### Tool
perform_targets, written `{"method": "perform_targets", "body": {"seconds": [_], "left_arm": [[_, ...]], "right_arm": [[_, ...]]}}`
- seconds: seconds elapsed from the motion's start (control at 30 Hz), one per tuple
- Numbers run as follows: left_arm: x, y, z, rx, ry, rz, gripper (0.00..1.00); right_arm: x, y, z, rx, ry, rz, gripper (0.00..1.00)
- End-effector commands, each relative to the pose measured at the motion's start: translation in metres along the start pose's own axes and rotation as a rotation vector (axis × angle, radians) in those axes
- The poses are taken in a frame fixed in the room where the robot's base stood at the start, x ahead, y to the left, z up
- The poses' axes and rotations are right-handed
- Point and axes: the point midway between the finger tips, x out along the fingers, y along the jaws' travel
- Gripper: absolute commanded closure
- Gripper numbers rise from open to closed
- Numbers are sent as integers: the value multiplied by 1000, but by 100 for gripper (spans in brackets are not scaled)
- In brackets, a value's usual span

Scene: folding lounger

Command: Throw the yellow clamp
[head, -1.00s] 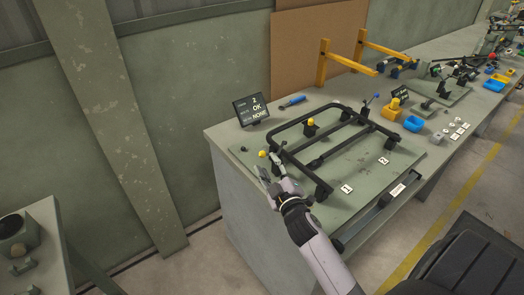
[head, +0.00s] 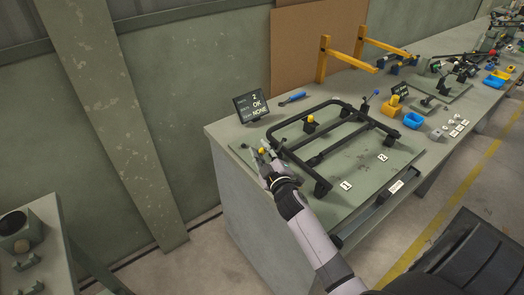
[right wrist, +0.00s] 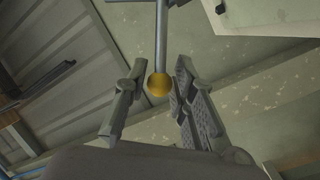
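The yellow clamp's ball knob (head: 262,150) is at the near left corner of the black tubular frame (head: 300,118). In the right wrist view the yellow knob (right wrist: 159,85) sits on the end of a grey rod (right wrist: 161,40). My right gripper (head: 263,155) is at this knob. Its two fingers stand apart on either side of the knob (right wrist: 155,92); the right finger is very close to it, and I cannot tell whether they touch. A second yellow knob (head: 310,118) stands farther back, inside the frame. The clamp's base is hidden by the gripper. My left gripper is out of view.
The frame lies on a green plate (head: 375,160) on the workbench (head: 225,137). A black display (head: 251,106) reading OK and NONE stands behind, beside a blue-handled tool (head: 292,97).

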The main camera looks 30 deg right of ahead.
Motion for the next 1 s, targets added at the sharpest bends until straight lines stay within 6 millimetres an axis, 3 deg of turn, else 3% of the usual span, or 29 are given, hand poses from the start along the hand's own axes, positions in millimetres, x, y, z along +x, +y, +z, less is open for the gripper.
{"method": "perform_targets", "body": {"seconds": [0.33, 1.0], "left_arm": [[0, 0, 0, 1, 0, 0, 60], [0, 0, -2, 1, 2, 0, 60]], "right_arm": [[0, 0, 0, 0, 0, -1, 100], [4, -1, -1, 12, -3, -5, 100]]}}
